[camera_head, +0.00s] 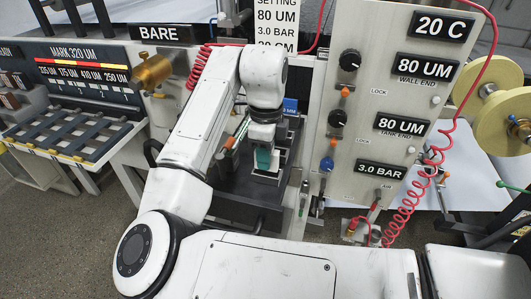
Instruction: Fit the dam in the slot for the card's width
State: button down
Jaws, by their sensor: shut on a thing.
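My gripper (264,172) points down over the dark trough in the middle of the machine. It is shut on a small teal block (263,157), which looks like the dam. A pale bracket or wall surrounds the block's lower part, so I cannot tell whether it sits in a slot or hangs above one. The setting card (277,20) hangs at the top and reads 80 UM and 3.0 BAR. Its bottom line is partly cut off and seems to read 20 CM. The width slots are not clearly visible behind my arm.
A grey panel (345,140) with knobs and readouts (20 C, 80 UM, 80 UM, 3.0 BAR) stands close right of the gripper. A red coiled hose (405,205) hangs there. A slotted rack (75,140) is at left, below a MARK 320 UM display (85,70). A yellow roll (500,120) is far right.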

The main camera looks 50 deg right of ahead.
jog(key=shift+f+b, duration=0.8)
jog(key=shift+f, duration=0.45)
jog(key=c, duration=0.8)
grip_release()
notch_tip(320, 180, up, 11)
jog(key=shift+f+b, duration=0.15)
jog(key=shift+b, duration=0.15)
